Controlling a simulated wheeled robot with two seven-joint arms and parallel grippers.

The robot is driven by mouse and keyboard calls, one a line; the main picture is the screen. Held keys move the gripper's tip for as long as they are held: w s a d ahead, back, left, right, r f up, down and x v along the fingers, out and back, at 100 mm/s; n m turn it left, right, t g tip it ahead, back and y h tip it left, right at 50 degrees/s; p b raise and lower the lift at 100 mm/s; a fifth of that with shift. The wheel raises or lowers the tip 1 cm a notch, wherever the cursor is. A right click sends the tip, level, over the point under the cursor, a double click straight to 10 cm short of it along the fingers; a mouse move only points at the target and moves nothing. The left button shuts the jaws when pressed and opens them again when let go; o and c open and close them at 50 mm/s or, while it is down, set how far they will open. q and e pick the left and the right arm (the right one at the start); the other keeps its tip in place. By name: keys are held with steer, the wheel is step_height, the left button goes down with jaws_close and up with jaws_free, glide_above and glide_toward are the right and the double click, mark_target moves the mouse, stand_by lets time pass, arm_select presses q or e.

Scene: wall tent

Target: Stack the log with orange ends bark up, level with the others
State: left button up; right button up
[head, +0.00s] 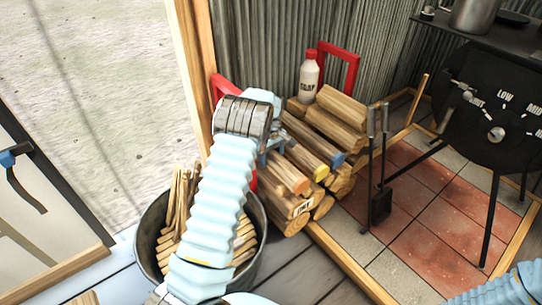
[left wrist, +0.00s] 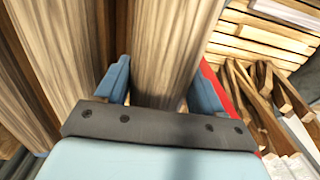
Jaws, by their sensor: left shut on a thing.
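The log with an orange end (head: 287,174) lies on the upper left of the log stack, its orange end facing the front right. My left gripper (head: 266,157) reaches over it from the left and is shut on a log; the arm hides part of the grip. In the left wrist view my left gripper (left wrist: 163,80) has one blue finger on each side of a brown log (left wrist: 165,42). My right gripper is outside the head view.
A red rack (head: 345,55) holds the logs, with a white soap bottle (head: 309,80) on top. A metal bucket of kindling (head: 256,240) stands below my left arm. Black fire tools (head: 381,200) and a black stove (head: 490,110) stand to the right.

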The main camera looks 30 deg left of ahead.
arm_select(q)
steer(key=o, duration=1.3)
step_height(320, 180, up, 12)
steer(key=shift+r+p, duration=0.25)
steer(key=shift+p, duration=0.3)
